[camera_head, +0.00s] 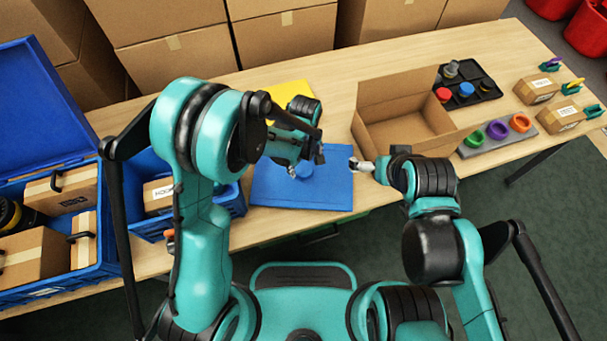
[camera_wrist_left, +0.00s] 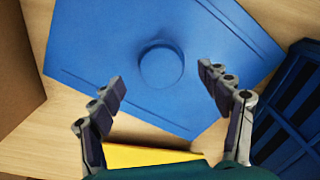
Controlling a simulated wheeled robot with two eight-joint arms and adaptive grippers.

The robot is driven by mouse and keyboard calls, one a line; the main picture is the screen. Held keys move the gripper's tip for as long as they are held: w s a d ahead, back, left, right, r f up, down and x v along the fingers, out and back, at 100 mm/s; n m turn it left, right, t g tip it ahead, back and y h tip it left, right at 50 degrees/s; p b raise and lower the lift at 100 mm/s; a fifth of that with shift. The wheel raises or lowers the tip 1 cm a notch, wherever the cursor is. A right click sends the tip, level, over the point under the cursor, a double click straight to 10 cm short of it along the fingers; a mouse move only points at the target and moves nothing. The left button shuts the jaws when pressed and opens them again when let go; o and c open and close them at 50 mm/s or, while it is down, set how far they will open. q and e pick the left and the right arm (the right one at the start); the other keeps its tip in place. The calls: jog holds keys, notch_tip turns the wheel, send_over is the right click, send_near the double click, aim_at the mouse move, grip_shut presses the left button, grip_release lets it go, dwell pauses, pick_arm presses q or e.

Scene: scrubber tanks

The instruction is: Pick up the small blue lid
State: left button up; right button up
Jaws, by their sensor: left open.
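The small blue lid (camera_head: 325,192) is a flat blue panel lying on the wooden table in front of me, partly covered by my left arm in the head view. In the left wrist view the lid (camera_wrist_left: 95,45) fills the middle and has a raised round knob (camera_wrist_left: 161,67). My left gripper (camera_head: 309,165) is over the lid. In the left wrist view its open fingers (camera_wrist_left: 162,82) are apart and empty, with the knob a little beyond and between the fingertips. My right gripper (camera_head: 357,163) is near the lid's right edge; its jaw state is unclear.
An open cardboard box (camera_head: 400,125) stands right of the lid. A yellow panel (camera_head: 288,91) lies behind it. Blue crates with boxes (camera_head: 95,275) are at the left. A black tray (camera_head: 485,88) and a grey holder with coloured rings (camera_head: 525,139) are at the right.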

aim_at(303, 169)
pick_arm(q)
jog(key=f, duration=0.2)
jog(key=f+b, duration=0.1)
jog(key=f, duration=0.1)
jog(key=shift+w+a, duration=0.15)
jog(key=shift+a, duration=0.05)
jog(key=shift+r, duration=0.1)
jog(key=c, duration=1.4)
jog(key=shift+r, duration=0.1)
